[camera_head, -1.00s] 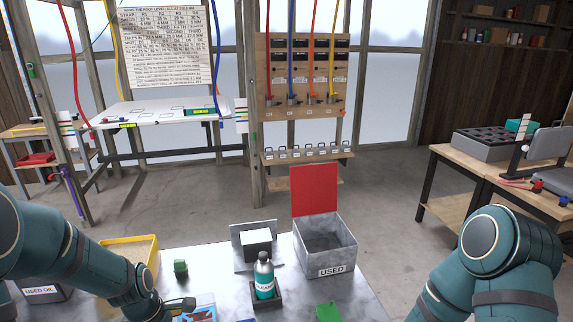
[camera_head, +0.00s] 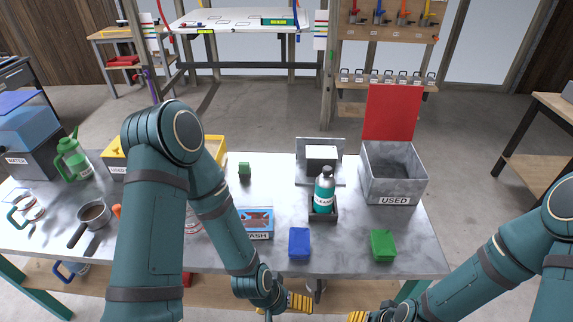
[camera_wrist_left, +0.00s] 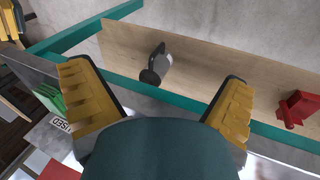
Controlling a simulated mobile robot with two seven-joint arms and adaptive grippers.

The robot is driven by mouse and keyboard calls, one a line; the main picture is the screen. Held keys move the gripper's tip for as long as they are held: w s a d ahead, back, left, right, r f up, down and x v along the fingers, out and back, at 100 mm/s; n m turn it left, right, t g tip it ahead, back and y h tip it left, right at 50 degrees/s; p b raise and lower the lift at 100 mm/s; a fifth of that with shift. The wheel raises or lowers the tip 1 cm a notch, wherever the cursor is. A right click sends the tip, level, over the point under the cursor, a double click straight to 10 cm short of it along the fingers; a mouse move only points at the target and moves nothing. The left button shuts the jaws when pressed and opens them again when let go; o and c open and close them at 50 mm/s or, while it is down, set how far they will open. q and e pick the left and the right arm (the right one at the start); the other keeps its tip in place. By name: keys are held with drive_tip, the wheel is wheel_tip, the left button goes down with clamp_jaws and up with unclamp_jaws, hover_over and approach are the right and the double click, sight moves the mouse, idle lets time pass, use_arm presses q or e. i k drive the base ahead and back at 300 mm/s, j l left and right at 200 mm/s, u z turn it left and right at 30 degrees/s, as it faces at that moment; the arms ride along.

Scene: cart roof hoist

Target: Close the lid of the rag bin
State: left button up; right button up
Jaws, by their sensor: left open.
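The rag bin is a grey metal box (camera_head: 381,185) labelled USED, at the right back of the metal table in the head view. Its red lid (camera_head: 392,112) stands open, upright at the bin's back edge. My left gripper (camera_head: 296,303) is at the table's front edge, well in front and left of the bin. The left wrist view shows its yellow-padded fingers (camera_wrist_left: 157,80) wide apart with nothing between them. My right gripper (camera_head: 362,316) is at the bottom edge of the head view, mostly cut off.
A teal bottle (camera_head: 325,190) in a dark holder, a blue block (camera_head: 299,242) and a green block (camera_head: 383,245) are on the table (camera_head: 345,255) near the bin. A WASH tray (camera_head: 258,223) is further left. The lower shelf (camera_wrist_left: 190,75) holds a red object (camera_wrist_left: 297,108).

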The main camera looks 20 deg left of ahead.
sight(392, 113)
drive_tip(key=l+z, duration=0.35)
drive_tip(key=i+l+z, duration=0.15)
drive_tip(key=l, duration=0.15)
drive_tip(key=l+z, duration=0.1)
drive_tip(key=l, duration=0.2)
drive_tip(key=i+l+z, duration=0.85)
drive_tip(key=l, duration=0.15)
drive_tip(key=i+l, duration=0.15)
drive_tip(key=i, duration=0.25)
drive_tip(key=i+l, duration=0.15)
drive_tip(key=i, duration=0.25)
drive_tip(key=i+l, duration=0.15)
drive_tip(key=i, duration=0.25)
drive_tip(key=i+j+u, duration=0.1)
drive_tip(key=i+u, duration=0.2)
drive_tip(key=u, duration=0.15)
drive_tip(key=i+u, duration=0.6)
drive_tip(key=u, duration=0.25)
drive_tip(key=i+u, duration=0.5)
drive_tip(key=i+l+u, duration=0.1)
drive_tip(key=i+u, duration=0.4)
drive_tip(key=i, duration=0.15)
drive_tip(key=i+u, duration=0.25)
drive_tip(key=u, duration=0.15)
drive_tip(key=i+l+u, duration=0.2)
drive_tip(key=u, duration=0.2)
drive_tip(key=i+l+u, duration=0.25)
drive_tip(key=u, duration=0.15)
